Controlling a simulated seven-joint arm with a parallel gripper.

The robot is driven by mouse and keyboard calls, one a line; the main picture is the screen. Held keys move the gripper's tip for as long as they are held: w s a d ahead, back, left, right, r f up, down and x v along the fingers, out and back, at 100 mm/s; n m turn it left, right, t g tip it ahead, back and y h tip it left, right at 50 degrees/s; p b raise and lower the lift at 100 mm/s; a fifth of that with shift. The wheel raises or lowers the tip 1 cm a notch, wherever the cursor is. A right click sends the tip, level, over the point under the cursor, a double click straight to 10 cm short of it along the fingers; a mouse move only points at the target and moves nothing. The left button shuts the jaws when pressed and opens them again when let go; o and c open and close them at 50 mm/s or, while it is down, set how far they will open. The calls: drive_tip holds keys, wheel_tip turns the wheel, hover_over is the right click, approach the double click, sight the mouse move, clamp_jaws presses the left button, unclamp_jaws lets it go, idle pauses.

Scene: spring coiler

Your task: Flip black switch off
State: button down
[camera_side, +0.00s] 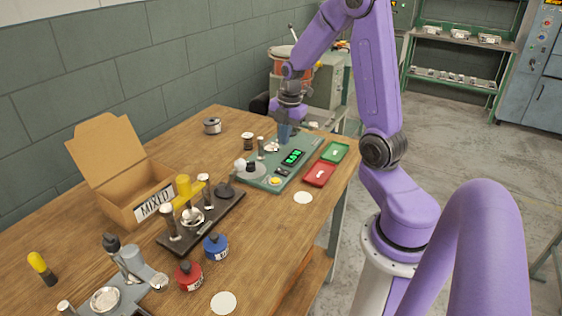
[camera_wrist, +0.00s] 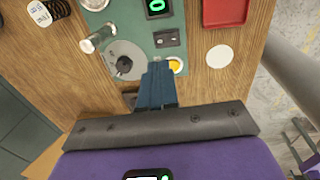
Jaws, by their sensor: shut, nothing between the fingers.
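The black switch (camera_side: 282,172) sits on the green-grey coiler base (camera_side: 262,186), between the lit green display (camera_side: 292,157) and the yellow button (camera_side: 275,181). In the wrist view the black switch (camera_wrist: 167,38) shows as a small dark panel; its lever position is too small to tell. My gripper (camera_side: 284,138) is shut and empty, its blue fingers pointing down. In the wrist view my gripper (camera_wrist: 159,66) has its fingertips just left of the yellow button (camera_wrist: 175,65) and below the switch in the picture. The fingers appear apart from the switch; their height is hard to tell.
A grey dial (camera_wrist: 125,64) and a metal post (camera_wrist: 97,39) stand left of the fingers. A red tray (camera_side: 320,173) and a green tray (camera_side: 335,151) lie to the right. A white disc (camera_side: 303,197) lies nearby. A cardboard box (camera_side: 125,185) stands left.

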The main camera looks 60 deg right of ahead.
sight(281, 169)
drive_tip(key=f, duration=0.6)
drive_tip(key=w+f, duration=0.1)
drive_tip(key=f, duration=0.2)
drive_tip(key=shift+w+f, duration=0.1)
drive_tip(key=shift+f, duration=0.2)
drive_tip(key=shift+f, duration=0.2)
drive_tip(key=shift+s+r, duration=0.15)
drive_tip(key=shift+s, duration=0.6)
drive_tip(key=shift+r, duration=0.15)
wheel_tip(281, 169, up, 14)
drive_tip(key=s, duration=0.1)
drive_tip(key=shift+s, duration=0.35)
idle(0.3)
